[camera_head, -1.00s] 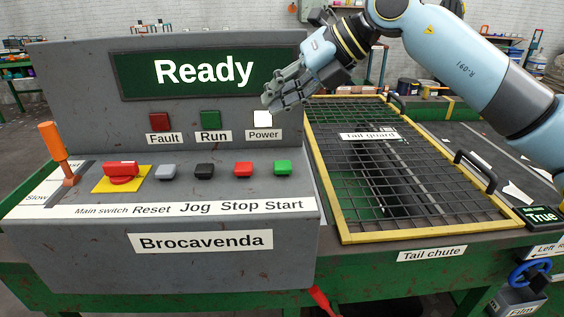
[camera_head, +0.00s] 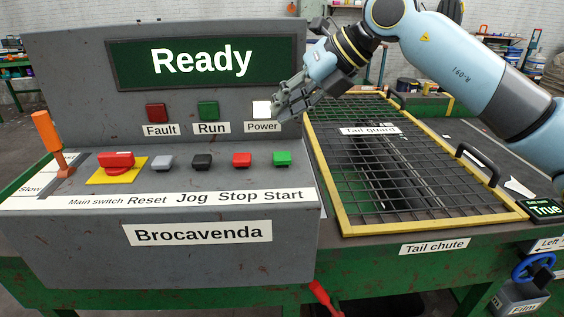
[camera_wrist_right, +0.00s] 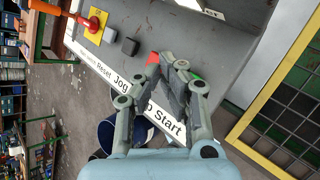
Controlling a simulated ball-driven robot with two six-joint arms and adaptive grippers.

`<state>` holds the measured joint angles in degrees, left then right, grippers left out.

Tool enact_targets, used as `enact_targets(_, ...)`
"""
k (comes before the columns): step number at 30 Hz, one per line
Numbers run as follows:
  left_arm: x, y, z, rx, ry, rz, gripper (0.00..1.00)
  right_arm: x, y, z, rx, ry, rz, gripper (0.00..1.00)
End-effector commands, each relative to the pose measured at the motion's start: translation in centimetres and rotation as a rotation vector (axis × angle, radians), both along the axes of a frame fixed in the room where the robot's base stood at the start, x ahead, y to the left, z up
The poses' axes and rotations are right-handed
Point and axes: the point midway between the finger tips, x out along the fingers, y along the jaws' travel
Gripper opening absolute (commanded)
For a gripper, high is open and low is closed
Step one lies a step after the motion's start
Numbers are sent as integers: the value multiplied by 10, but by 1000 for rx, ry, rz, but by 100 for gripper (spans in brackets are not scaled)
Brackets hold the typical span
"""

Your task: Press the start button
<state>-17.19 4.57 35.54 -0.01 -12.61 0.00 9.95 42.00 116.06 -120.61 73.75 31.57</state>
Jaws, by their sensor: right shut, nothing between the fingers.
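The green start button (camera_head: 282,158) is at the right end of the button row on the grey console, above the label "Start". My right gripper (camera_head: 279,115) is shut and empty, above and behind the button, in front of the Power lamp, apart from the button. In the right wrist view the shut fingers (camera_wrist_right: 169,62) point toward the panel. They partly hide the red stop button (camera_wrist_right: 153,60), and a bit of the green button (camera_wrist_right: 197,74) shows beside them. The console screen (camera_head: 203,62) reads "Ready". My left gripper is not in view.
Red stop (camera_head: 241,160), black jog (camera_head: 202,161) and grey reset (camera_head: 162,163) buttons stand left of start. The red main switch (camera_head: 117,161) and an orange lever (camera_head: 51,138) are further left. The yellow-framed tail guard (camera_head: 390,228) lies right of the console.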

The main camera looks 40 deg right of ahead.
Motion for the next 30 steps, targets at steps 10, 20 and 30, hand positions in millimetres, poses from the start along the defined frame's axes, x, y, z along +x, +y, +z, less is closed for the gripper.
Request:
enact_targets(10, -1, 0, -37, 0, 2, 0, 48, 0, 0, -49, 1, 1, 0, 0)
enact_targets(20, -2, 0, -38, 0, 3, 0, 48, 0, 0, -51, 1, 0, 1, 0)
enact_targets(30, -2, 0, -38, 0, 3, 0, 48, 0, 0, -51, 1, 0, 1, 0)
